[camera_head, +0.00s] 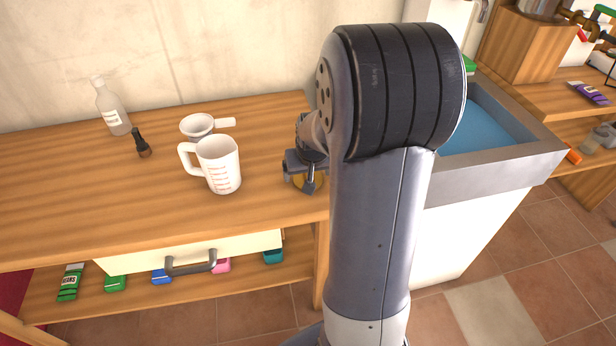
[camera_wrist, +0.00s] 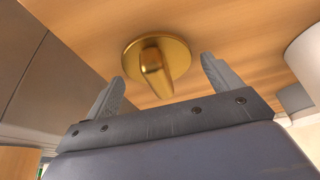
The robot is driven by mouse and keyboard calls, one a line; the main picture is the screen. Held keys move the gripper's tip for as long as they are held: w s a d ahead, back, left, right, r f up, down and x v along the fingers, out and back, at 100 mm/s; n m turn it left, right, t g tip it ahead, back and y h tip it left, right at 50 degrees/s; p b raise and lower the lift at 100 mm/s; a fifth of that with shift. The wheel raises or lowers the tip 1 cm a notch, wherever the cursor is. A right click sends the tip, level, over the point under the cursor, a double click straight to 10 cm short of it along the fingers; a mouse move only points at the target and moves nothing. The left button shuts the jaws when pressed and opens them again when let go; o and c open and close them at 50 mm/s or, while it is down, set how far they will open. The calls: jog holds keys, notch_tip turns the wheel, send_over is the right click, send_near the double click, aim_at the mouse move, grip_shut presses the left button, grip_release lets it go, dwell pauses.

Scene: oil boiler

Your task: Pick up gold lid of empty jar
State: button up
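The gold lid (camera_wrist: 140,50) is a round disc with a knob, lying on the wooden tabletop in the wrist view. The knob points towards my gripper (camera_wrist: 163,70). The gripper is open, with one finger to the left and one to the right of the knob, apart from it. In the head view my gripper (camera_head: 303,180) is low over the table's right end, and only a little gold shows beneath it; my arm hides part of that area. I cannot make out the empty jar.
A sink basin (camera_head: 490,165) is to the right. The table's front left is clear.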

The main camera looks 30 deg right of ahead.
jog(key=c, duration=0.8)
jog(key=shift+r, duration=0.1)
